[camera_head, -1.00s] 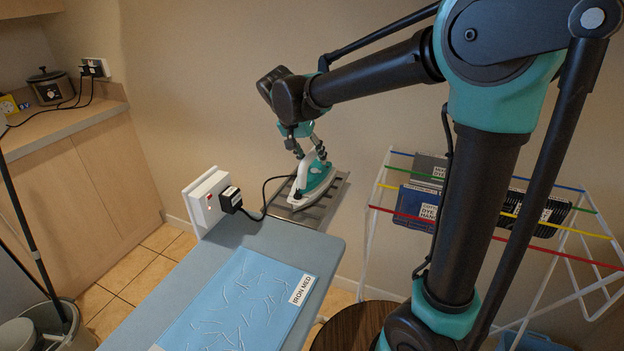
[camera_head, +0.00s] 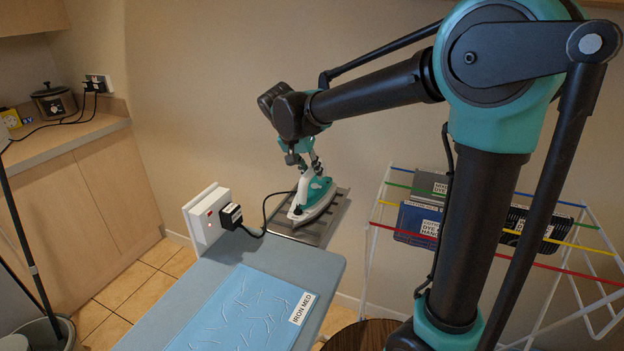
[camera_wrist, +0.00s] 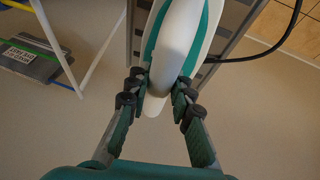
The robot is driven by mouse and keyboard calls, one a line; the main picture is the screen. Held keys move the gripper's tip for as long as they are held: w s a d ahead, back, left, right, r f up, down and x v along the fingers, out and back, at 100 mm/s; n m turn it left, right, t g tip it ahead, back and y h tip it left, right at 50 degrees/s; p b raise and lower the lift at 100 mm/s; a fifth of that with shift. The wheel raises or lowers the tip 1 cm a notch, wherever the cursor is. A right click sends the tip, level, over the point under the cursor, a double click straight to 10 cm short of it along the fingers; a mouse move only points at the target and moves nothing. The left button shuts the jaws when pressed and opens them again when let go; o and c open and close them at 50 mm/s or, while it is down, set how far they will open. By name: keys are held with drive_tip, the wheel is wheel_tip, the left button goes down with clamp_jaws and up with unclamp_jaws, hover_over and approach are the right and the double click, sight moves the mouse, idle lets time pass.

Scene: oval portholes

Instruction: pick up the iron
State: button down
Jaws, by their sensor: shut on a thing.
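The teal and white iron (camera_head: 315,197) is at the slatted metal rest (camera_head: 325,228) at the far end of the ironing board. My gripper (camera_head: 302,163) is above the iron and shut on it. In the wrist view, the fingertips of my gripper (camera_wrist: 160,97) press on both sides of the iron's white and teal body (camera_wrist: 178,45). The iron looks slightly tilted; I cannot tell whether its sole touches the rest. A black cord runs from the iron to a black plug (camera_head: 231,216) in a white socket box (camera_head: 207,217).
The ironing board (camera_head: 225,262) carries a wrinkled blue cloth (camera_head: 245,315) labelled "IRON MED". A white drying rack (camera_head: 372,225) with dark folded items stands on the right. A wooden counter (camera_head: 70,132) with a pot is on the left. The beige wall is close behind the iron.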

wheel_tip(320, 180, up, 20)
drive_tip(key=shift+f, duration=0.15)
idle(0.4)
drive_tip(key=c, duration=2)
unclamp_jaws()
drive_tip(key=shift+c, duration=0.2)
clamp_jaws()
